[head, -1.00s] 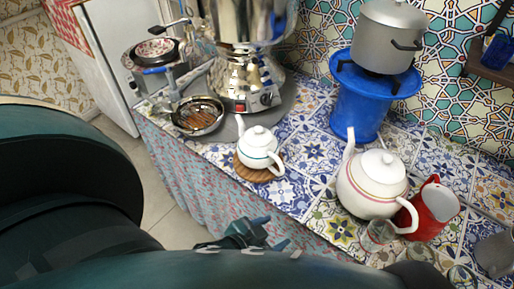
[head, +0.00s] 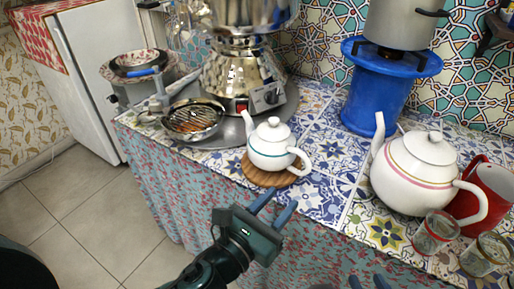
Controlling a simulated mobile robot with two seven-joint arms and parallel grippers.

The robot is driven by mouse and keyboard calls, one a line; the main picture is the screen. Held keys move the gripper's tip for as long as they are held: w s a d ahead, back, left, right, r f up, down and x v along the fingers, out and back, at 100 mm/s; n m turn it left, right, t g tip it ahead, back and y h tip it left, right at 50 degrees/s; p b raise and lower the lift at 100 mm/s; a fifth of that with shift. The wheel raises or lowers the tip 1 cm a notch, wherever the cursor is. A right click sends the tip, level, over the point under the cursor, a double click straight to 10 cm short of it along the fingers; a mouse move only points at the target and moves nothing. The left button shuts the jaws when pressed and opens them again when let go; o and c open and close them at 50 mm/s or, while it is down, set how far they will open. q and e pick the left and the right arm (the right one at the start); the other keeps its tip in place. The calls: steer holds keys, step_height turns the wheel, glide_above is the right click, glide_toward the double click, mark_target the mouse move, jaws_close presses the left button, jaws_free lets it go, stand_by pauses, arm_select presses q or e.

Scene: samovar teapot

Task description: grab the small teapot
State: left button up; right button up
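The small white teapot (head: 268,147) with a teal stripe stands upright on a round wooden trivet (head: 284,179) near the front edge of the tiled counter. Its spout points left and its handle is on the right. My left gripper (head: 275,205) is open and empty, just in front of and below the teapot, with its blue fingertips pointing up toward the trivet and not touching it. My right gripper (head: 368,283) shows only its fingertips at the bottom edge; they are apart with nothing seen between them.
A big white teapot (head: 408,180), a red jug (head: 490,188) and glasses (head: 435,232) stand to the right. The samovar (head: 243,72) and a strainer bowl (head: 192,121) are behind and left. A blue stand (head: 375,97) holds a grey pot (head: 398,25).

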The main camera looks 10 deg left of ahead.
mark_target(306, 168)
arm_select(q)
steer(key=x, duration=0.6)
steer(key=shift+w+d+r, duration=0.1)
steer(key=shift+w+d, duration=0.1)
steer(key=shift+r+x, duration=0.15)
steer(key=shift+x, duration=1.15)
steer(key=shift+r+x, duration=0.15)
steer(key=shift+x, duration=1.15)
steer(key=shift+a, duration=0.15)
steer(key=shift+c, duration=0.5)
jaws_close()
steer(key=shift+r, duration=0.15)
